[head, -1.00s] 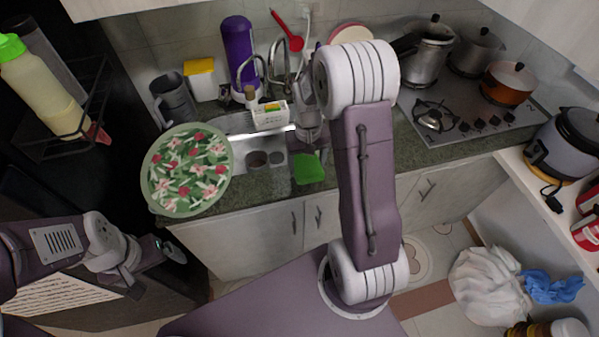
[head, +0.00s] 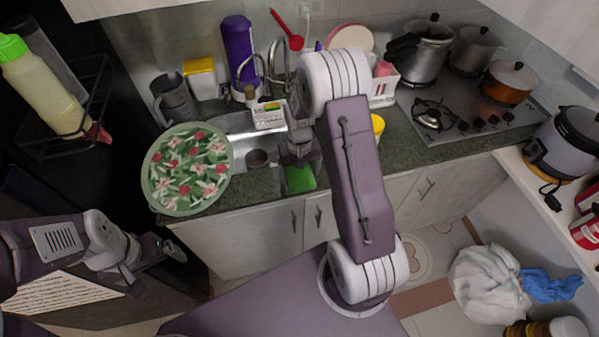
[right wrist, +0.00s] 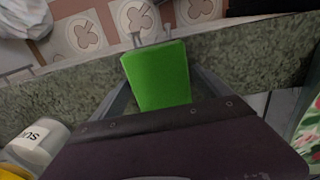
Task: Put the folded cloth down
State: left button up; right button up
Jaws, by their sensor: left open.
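The green folded cloth (head: 299,178) is at my right gripper, in front of the counter's front strip beside the sink in the head view. In the right wrist view the cloth (right wrist: 158,75) sits between the two dark fingers of my right gripper (right wrist: 158,88), which press against its sides. In the head view my right gripper (head: 299,158) is partly hidden by its own wrist. I cannot tell whether the cloth touches the counter. My left gripper (head: 176,250) is open and empty, low at the left, away from the cloth.
A floral plate (head: 187,170) covers the counter left of the sink (head: 240,124). A white caddy (head: 270,115) stands behind the sink. A white labelled jar (right wrist: 38,142) shows in the right wrist view. Counter (head: 425,152) near the stove is clear.

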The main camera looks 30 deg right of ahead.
aim_at(299, 173)
notch_tip(299, 173, up, 12)
jog(key=s+a+f+n, duration=0.1)
jog(key=s+a, duration=0.2)
jog(key=s, duration=0.3)
jog(key=s+a+f+n+t, duration=0.1)
jog(key=s+a+f, duration=0.1)
jog(key=s+a, duration=0.2)
jog(key=shift+s+a+n, duration=0.2)
jog(key=shift+s+n, duration=0.1)
jog(key=shift+s, duration=0.95)
jog(key=shift+s+r, duration=0.1)
